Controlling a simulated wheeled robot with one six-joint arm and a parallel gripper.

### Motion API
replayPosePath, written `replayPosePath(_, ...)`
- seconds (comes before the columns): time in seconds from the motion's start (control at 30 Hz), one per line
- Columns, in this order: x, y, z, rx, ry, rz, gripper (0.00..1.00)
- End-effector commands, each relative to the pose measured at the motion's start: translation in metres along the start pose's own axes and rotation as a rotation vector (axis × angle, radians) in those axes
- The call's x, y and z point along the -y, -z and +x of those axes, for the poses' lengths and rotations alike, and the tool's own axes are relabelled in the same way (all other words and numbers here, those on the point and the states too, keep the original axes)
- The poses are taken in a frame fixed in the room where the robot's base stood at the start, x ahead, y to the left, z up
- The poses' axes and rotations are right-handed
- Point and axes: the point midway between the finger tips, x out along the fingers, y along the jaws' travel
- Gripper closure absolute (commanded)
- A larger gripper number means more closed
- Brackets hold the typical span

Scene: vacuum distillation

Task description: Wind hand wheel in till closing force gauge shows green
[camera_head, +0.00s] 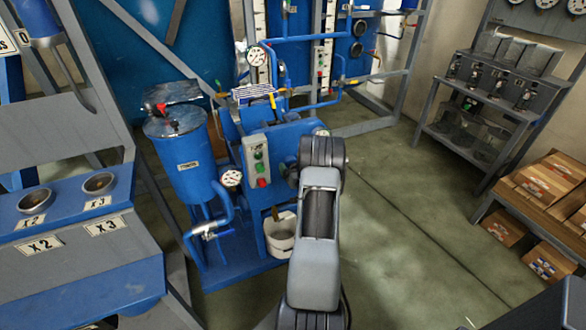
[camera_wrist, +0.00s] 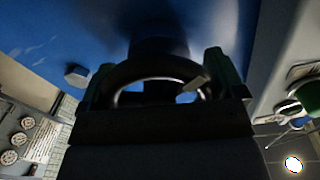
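In the wrist view the black hand wheel (camera_wrist: 150,70) sits in front of a blue housing. My gripper (camera_wrist: 160,85) spans it, with one finger against each side of the rim; it appears shut on the wheel. A small round gauge (camera_head: 321,131) shows just above my arm, on the blue machine (camera_head: 285,130). Two more dials show, one high on the machine (camera_head: 256,55) and one beside the blue tank (camera_head: 231,178). I cannot tell which is the closing force gauge, nor read a green zone.
A control box (camera_head: 258,160) with green and red buttons faces front. A blue-grey console (camera_head: 70,240) is at left. Shelves (camera_head: 480,110) and boxes (camera_head: 545,180) are at right; floor between is clear.

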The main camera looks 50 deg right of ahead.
Motion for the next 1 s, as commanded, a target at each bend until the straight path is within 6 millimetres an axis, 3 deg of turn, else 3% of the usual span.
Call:
replayPosePath(0.1, 0.0005, -0.0001, 0.0000, 0.000, 0.001, 0.000, 0.35)
replayPosePath(0.4, 0.0000, -0.0012, 0.0000, 0.000, 0.002, 0.135, 0.35)
replayPosePath(0.67, 0.0004, -0.0005, 0.0000, 0.001, 0.003, 0.142, 0.35)
replayPosePath(0.7, 0.0004, -0.0005, 0.0000, 0.001, 0.003, 0.142, 0.09)
replayPosePath(0.8, 0.0002, -0.0004, 0.0000, 0.001, 0.002, 0.141, 0.00)
replayPosePath(1.0, -0.0005, -0.0002, -0.0003, 0.000, 0.001, 0.141, 0.00)
